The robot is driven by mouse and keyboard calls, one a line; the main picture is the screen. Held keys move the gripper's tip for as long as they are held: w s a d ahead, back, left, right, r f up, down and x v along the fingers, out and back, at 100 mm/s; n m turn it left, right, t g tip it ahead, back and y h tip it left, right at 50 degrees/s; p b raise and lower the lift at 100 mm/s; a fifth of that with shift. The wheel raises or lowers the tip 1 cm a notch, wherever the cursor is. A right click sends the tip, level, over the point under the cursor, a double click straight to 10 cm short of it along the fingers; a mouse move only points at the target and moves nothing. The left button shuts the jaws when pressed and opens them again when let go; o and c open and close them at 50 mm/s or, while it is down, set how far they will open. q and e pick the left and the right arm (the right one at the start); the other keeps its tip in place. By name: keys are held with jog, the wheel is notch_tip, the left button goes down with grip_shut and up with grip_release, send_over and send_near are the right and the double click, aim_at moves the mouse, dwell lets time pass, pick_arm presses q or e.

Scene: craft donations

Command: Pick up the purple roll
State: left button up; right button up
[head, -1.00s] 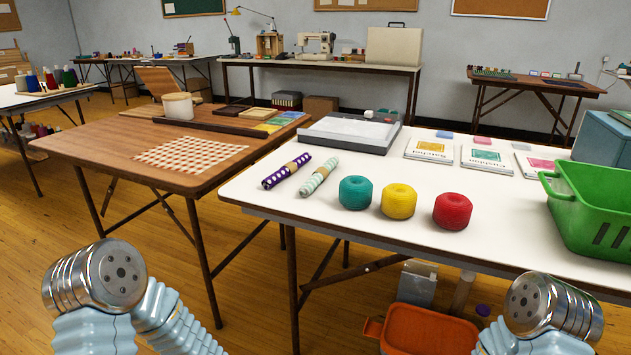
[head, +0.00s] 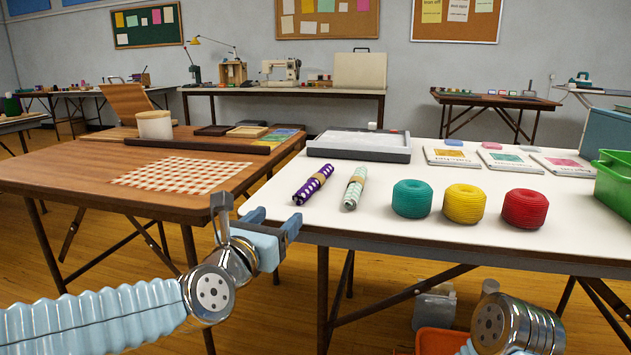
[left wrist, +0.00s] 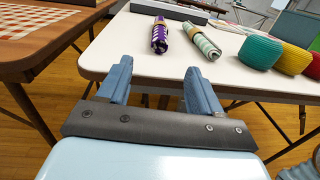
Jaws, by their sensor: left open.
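The purple roll (head: 313,184), patterned with white and wrapped by a tan band, lies on the white table (head: 390,218) near its left front corner. A pale green roll (head: 355,188) lies just right of it. My left gripper (head: 270,221) is open and empty, in front of the table's left front corner and short of the purple roll. In the left wrist view the purple roll (left wrist: 160,37) shows beyond and between the two blue fingers (left wrist: 156,82), not touching them. My right arm shows at the lower right of the head view, but its gripper is out of the picture.
Teal (head: 411,199), yellow (head: 464,204) and red (head: 525,208) yarn balls stand right of the rolls. A grey tray (head: 360,146) lies behind them. A green basket (head: 613,183) is at the right. A wooden table (head: 150,203) with a checked cloth stands at the left.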

aim_at(297, 199)
pick_arm(q)
jog(key=x, duration=0.3)
jog(key=shift+w+d, duration=0.1)
jog(key=shift+w, duration=0.05)
jog(key=p+x, duration=0.1)
jog(key=x, duration=0.3)
jog(key=shift+w+d+p, duration=0.25)
jog(key=shift+w+p, duration=0.1)
jog(key=shift+p, duration=0.05)
jog(key=shift+w+d, duration=0.1)
jog(key=shift+w, duration=0.35)
jog(key=c, duration=1.1)
jog(key=shift+r, duration=0.1)
